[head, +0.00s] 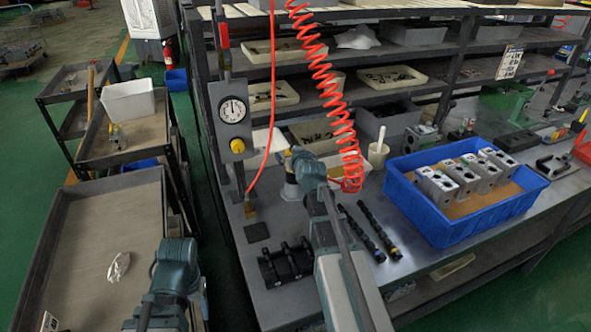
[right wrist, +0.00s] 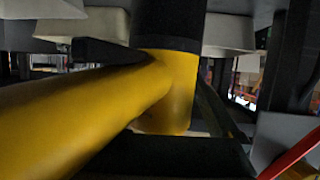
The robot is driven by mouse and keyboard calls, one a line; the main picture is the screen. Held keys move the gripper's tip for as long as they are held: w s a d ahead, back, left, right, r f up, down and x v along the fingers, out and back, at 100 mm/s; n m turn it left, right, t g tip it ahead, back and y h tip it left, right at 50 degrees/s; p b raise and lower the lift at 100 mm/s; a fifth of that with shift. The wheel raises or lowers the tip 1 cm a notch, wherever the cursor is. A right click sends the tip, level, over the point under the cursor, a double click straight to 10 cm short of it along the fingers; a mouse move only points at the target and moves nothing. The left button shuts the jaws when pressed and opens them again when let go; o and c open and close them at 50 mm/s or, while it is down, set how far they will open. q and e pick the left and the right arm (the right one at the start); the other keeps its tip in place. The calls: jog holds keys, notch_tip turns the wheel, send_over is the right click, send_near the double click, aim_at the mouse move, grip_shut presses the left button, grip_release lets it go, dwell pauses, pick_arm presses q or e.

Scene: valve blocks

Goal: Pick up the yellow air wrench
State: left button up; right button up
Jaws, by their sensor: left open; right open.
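The yellow air wrench (right wrist: 165,90) fills much of the right wrist view, very close to the camera. Its thick yellow handle runs to the lower left and a black upper part rises from its body. My right gripper is open near it; dark parts at the bottom partly show, and I cannot make out contact. In the head view my right arm (head: 325,220) reaches over the bench towards the red coiled hose (head: 335,110); I cannot clearly make out the wrench there. My left arm (head: 175,265) is at the lower left, beside the carts, its gripper open with no held object visible.
A blue crate (head: 420,217) with several metal valve blocks (head: 455,178) stands on the bench (head: 455,270) at right. Black rods (head: 370,232) and a black fixture (head: 287,262) lie nearer. A gauge (head: 232,111) stands at the left post; shelves with bins rise behind.

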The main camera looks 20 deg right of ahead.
jog(key=shift+c, duration=0.3)
grip_shut()
pick_arm(q)
jog(key=shift+r, duration=0.15)
pick_arm(e)
jog(key=shift+r, duration=0.2)
pick_arm(q)
notch_tip(320, 180, up, 10)
jog(key=p, duration=1)
jog(key=shift+c, duration=1)
jog(key=shift+s, duration=0.1)
pick_arm(e)
notch_tip(320, 180, up, 10)
jog(key=shift+s+f, duration=0.1)
jog(key=shift+f, duration=0.1)
